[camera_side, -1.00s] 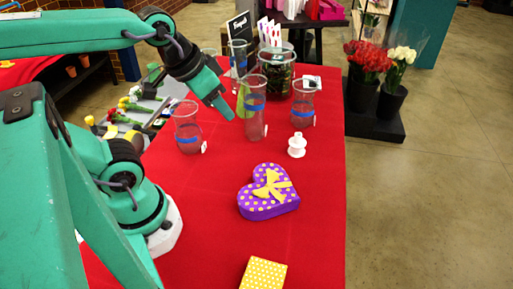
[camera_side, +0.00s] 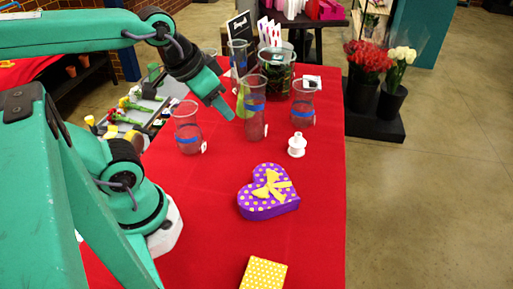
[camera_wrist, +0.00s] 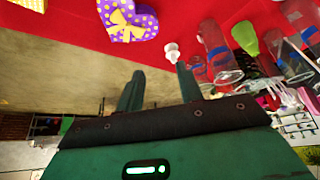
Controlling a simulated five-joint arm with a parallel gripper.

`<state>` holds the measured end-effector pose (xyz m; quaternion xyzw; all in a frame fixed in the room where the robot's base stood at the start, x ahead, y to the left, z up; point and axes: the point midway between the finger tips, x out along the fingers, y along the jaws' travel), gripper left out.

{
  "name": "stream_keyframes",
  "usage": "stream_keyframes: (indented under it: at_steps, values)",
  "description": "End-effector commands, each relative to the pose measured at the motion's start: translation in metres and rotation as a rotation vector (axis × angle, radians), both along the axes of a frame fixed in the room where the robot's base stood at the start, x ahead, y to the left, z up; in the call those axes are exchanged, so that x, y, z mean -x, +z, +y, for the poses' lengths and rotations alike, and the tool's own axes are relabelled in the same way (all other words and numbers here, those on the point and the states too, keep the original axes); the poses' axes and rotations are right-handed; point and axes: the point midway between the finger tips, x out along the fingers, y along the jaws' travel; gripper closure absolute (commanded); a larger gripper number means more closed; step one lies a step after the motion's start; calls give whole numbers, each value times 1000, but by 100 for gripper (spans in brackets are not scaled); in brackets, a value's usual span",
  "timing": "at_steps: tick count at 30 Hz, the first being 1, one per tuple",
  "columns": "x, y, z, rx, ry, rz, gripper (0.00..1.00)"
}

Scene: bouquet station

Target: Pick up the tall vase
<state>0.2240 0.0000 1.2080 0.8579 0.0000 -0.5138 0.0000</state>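The tall vase (camera_side: 255,118) is clear glass with a blue band and stands upright on the red table. It also shows in the wrist view (camera_wrist: 216,48), right of my fingers. My gripper (camera_side: 229,114) is just left of this vase in the side view, pointing down toward the right. Whether it touches the glass is unclear. In the wrist view my gripper (camera_wrist: 158,82) has its two fingers apart with nothing held between them. Another tall, banded glass vase (camera_side: 238,58) stands farther back.
Shorter banded vases stand left (camera_side: 187,128) and right (camera_side: 303,104). A white spool (camera_side: 297,145) is in front of the right one. A dark-filled glass container (camera_side: 276,75) is behind. A purple heart box (camera_side: 268,195) and yellow box (camera_side: 264,273) lie nearer, with bare red table around them.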

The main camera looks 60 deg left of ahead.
Motion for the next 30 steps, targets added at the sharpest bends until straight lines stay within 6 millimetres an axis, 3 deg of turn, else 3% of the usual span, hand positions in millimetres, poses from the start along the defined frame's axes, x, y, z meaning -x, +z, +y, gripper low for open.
stream_keyframes:
  at_steps: [2, 10, 22, 30]
  values:
    - [0, 0, 0, 0, 0, 0, 64]
    - [0, 0, 0, 0, 0, 0, 15]
    - [-3, 1, 1, -4, -3, 6, 15]
    - [-23, 10, 11, -37, -30, 63, 15]
